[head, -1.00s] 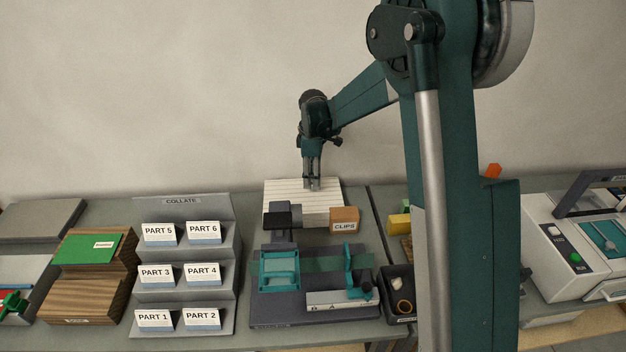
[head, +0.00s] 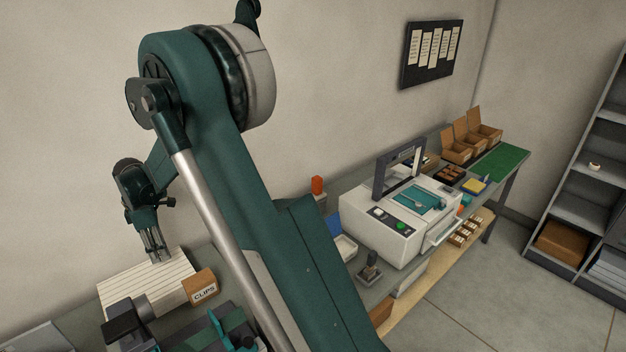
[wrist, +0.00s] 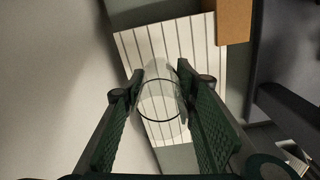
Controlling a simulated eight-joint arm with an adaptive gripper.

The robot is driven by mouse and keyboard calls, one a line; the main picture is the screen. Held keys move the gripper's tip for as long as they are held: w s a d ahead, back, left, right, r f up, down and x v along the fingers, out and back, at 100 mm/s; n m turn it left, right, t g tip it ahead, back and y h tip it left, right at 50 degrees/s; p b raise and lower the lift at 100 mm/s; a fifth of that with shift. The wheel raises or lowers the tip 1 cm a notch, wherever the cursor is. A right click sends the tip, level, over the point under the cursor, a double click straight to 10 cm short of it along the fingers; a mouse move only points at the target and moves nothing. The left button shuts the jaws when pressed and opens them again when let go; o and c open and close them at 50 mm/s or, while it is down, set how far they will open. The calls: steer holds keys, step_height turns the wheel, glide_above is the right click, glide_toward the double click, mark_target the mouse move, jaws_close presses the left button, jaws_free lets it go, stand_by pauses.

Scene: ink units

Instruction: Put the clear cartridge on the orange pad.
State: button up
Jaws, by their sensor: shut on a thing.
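My gripper (wrist: 160,88) is shut on the clear cartridge (wrist: 158,112), a see-through round-rimmed piece between the two green textured finger pads in the wrist view. In the head view my gripper (head: 157,257) points down over the white ribbed board (head: 135,285) at the left; the cartridge is too small and clear to make out there. I cannot make out an orange pad for certain in either view.
A box marked CLIPS (head: 202,289) sits beside the board. A grey-white machine (head: 385,228) stands on the bench to the right, with an orange-capped item (head: 317,186) behind. A yellow block (head: 475,185), open boxes (head: 457,150) and a green mat (head: 500,162) lie farther along.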

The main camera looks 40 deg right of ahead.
steer(key=w+d+r+p, duration=0.1)
steer(key=w+d+r, duration=0.15)
steer(key=d, duration=0.55)
steer(key=w+d+r+p, duration=0.1)
steer(key=w+d+r, duration=0.15)
steer(key=d, duration=0.55)
step_height(320, 180, up, 12)
steer(key=m+p, duration=0.2)
steer(key=p, duration=0.2)
glide_above(317, 177)
steer(key=shift+s+a+f, duration=0.1)
steer(key=shift+s+a, duration=0.05)
steer(key=shift+f, duration=3.1)
steer(key=shift+f, duration=0.1)
steer(key=shift+f+p, duration=0.3)
steer(key=shift+f, duration=1.5)
